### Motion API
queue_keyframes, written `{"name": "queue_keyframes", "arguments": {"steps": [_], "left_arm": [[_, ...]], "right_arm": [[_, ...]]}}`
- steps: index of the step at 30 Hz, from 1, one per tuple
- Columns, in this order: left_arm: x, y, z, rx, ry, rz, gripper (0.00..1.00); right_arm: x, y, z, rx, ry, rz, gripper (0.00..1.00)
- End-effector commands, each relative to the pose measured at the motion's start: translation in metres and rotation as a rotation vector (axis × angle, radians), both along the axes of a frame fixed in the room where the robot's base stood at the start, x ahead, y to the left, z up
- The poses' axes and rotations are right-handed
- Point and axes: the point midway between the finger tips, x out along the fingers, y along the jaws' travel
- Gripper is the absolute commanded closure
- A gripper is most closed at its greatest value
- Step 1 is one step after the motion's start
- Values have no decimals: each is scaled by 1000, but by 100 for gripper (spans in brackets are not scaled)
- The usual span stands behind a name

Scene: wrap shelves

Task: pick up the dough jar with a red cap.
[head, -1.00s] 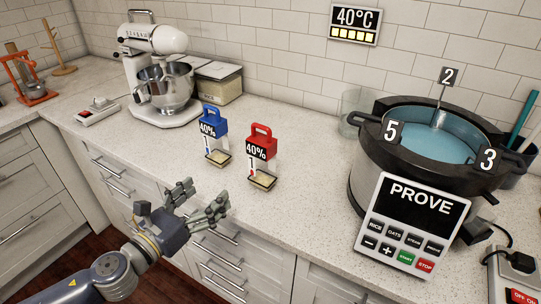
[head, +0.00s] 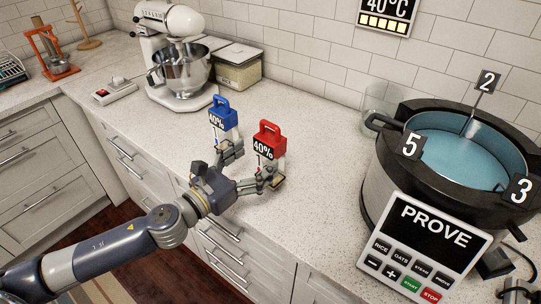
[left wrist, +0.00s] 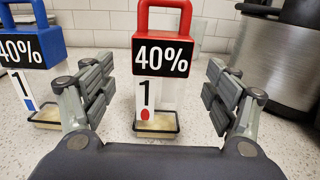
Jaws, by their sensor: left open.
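The dough jar with a red cap (head: 270,139) stands upright on the counter, with a "40%" label and a red handle. In the left wrist view the red-capped jar (left wrist: 162,52) is centred between the fingers, with a "1" strip, a red dot and pale dough at its base. My left gripper (head: 250,168) is open, its fingers on either side of the jar's line and apart from it in the wrist view. In the head view the fingers hide the jar's lower part. My right gripper is not in view.
A blue-capped jar (head: 222,113) stands close to the left of the red one. A large dark pot (head: 390,185) with a "PROVE" panel (head: 433,238) is at the right. A stand mixer (head: 172,50) is at the back left. Counter between red jar and pot is clear.

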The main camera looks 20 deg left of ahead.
Motion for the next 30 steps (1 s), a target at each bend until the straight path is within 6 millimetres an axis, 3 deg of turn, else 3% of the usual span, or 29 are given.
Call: {"name": "queue_keyframes", "arguments": {"steps": [9,18,26,27,30], "left_arm": [[18,-9,2,-2,-2,1,20],[50,-23,-2,0,-1,0,20],[53,-25,-4,1,1,-1,20],[53,-25,-4,1,1,-1,22],[53,-25,-4,0,1,-1,45]], "right_arm": [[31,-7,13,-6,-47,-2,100],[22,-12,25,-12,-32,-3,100],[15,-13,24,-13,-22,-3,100],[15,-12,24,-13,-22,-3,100],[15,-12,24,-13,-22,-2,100]]}}
